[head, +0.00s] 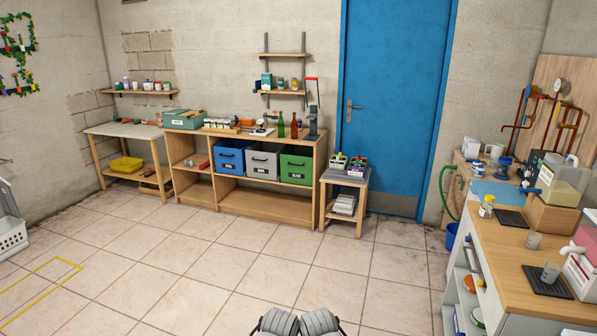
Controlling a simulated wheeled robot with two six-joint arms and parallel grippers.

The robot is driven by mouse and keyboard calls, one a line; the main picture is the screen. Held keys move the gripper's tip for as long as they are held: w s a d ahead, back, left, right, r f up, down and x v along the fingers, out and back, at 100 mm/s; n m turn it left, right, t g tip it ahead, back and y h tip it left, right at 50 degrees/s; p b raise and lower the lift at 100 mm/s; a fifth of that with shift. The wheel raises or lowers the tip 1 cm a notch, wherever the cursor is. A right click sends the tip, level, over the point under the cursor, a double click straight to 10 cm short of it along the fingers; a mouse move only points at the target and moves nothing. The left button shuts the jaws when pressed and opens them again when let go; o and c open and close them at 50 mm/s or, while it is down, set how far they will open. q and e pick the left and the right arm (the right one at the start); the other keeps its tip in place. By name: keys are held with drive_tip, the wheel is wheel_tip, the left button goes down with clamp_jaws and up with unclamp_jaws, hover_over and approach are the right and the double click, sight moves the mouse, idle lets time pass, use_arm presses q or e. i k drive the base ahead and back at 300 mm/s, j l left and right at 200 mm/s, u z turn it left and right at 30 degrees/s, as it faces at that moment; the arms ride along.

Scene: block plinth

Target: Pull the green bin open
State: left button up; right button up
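The green bin (296,168) sits in the upper right compartment of the wooden shelf unit against the far wall. It has a dark handle and a label on its front. It appears flush with the grey bin (262,164) beside it, so it looks closed. The blue bin (229,157) is further left in the same row. The shelf unit is well ahead of me across the tiled floor. Neither of my grippers can be seen. Two rounded grey parts at the bottom edge look like mine.
Bottles (281,125) and other goods stand on top of the shelf unit (262,206). A small side table (353,181) stands right of it, near the blue door (391,95). A wooden-topped counter (520,260) lines the right side. A white basket (11,238) is at left. The middle floor is clear.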

sight(296, 160)
drive_tip(key=i+z, duration=0.25)
drive_tip(key=i, duration=4.95)
drive_tip(key=i+u, duration=0.1)
drive_tip(key=u, duration=0.2)
